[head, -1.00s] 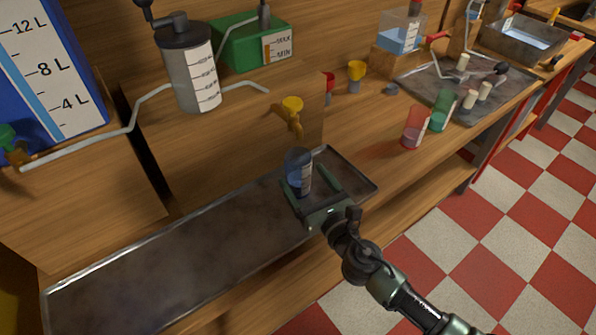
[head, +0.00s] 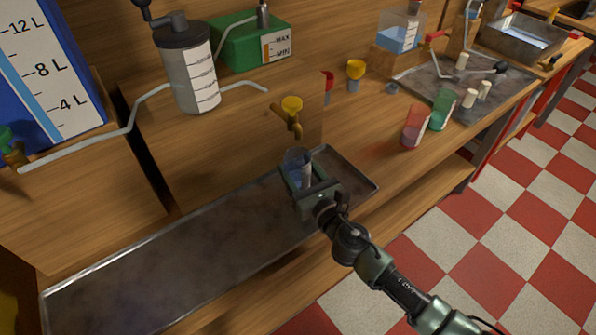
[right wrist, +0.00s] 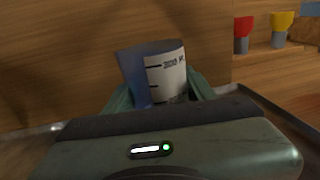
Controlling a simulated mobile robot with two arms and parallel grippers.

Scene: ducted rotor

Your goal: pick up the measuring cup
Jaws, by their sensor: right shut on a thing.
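The measuring cup (head: 298,158) is a clear bluish cup with a white marked label, at the right end of the long metal tray, below a yellow tap. My right gripper (head: 300,180) is shut on it, with a finger on each side. In the right wrist view the cup (right wrist: 155,72) stands between the green fingers (right wrist: 160,95), tilted a little in the picture. Its lower part is hidden behind the gripper body. I cannot tell whether its base touches the tray. My left gripper is not in view.
The metal tray (head: 150,270) is bare to the left. The yellow tap (head: 291,112) hangs just above and behind the cup. A red cup (head: 414,127) and a green cup (head: 442,110) stand to the right. A white cylinder with a crank (head: 192,75) stands at the back left.

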